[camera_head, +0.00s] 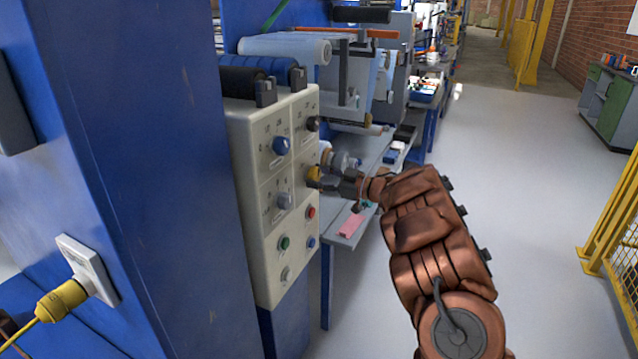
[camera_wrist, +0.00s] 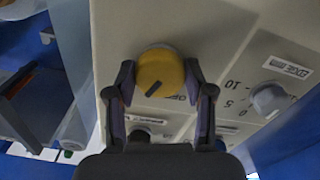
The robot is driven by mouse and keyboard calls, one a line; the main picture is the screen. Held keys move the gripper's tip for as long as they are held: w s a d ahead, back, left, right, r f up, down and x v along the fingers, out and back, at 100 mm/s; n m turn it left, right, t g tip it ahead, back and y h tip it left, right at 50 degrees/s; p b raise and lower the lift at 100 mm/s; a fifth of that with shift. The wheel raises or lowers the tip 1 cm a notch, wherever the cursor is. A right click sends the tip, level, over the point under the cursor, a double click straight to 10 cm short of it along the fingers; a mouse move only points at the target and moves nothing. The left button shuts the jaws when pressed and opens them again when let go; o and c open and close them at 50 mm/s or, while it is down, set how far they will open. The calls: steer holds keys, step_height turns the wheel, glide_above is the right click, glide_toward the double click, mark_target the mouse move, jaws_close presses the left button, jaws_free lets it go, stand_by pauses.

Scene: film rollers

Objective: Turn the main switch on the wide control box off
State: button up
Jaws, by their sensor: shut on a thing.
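The wide control box (camera_head: 248,190) is a cream panel with several knobs and buttons, fixed beside a blue column. A yellow rotary switch (camera_head: 314,172) is on the right part of its face. My gripper (camera_head: 322,181) reaches it from the right. In the wrist view the yellow switch (camera_wrist: 160,66) sits between my two fingers, which are shut on its sides. A dark pointer mark on the knob slants toward the lower left in that view. The label for this switch cannot be read.
Blue knob (camera_head: 281,145), grey knob (camera_head: 284,200), black knob (camera_head: 312,123), red button (camera_head: 310,212) and green button (camera_head: 284,243) are close by on the panel. Film rollers (camera_head: 285,48) are above.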

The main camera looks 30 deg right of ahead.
steer(key=n+b, duration=0.6)
steer(key=shift+f, duration=0.3)
steer(key=n+b, duration=0.3)
steer(key=shift+r, duration=0.1)
steer(key=shift+r+n+b, duration=0.15)
steer(key=shift+n+b, duration=0.65)
steer(key=shift+n, duration=0.3)
steer(key=o, duration=1.2)
steer(key=shift+c, duration=0.2)
steer(key=shift+d, duration=0.1)
steer(key=v, duration=1.2)
